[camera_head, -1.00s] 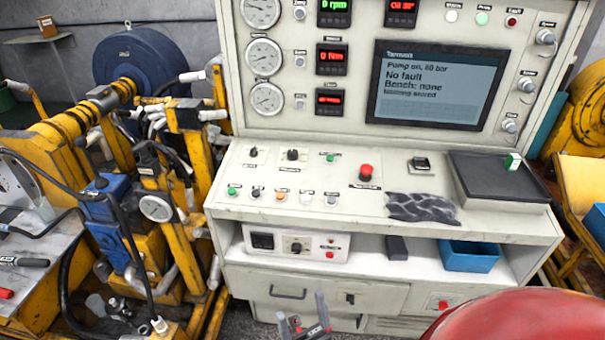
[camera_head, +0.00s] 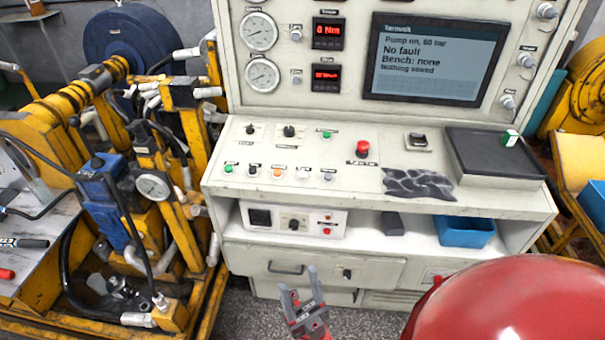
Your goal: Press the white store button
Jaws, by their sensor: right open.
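The white button (camera_head: 302,174) sits in the front row of buttons on the sloped panel (camera_head: 360,200) of the console. It stands between an orange button (camera_head: 277,172) and a grey one (camera_head: 327,177). Its label is too small to read. My right gripper (camera_head: 299,281) is open and empty, below and in front of the console's lower drawer, well apart from the button. The screen (camera_head: 430,62) reads "Pump on, 60 bar", "No fault", "Bench: none", "Nothing stored". My left gripper is not in view.
A red mushroom button (camera_head: 362,149) and a black tray (camera_head: 495,165) are on the panel, with a dark crumpled cloth (camera_head: 418,184) between them. The shelf below holds a blue bin (camera_head: 464,231) and a white box (camera_head: 275,219). Yellow machinery (camera_head: 185,225) stands close at left.

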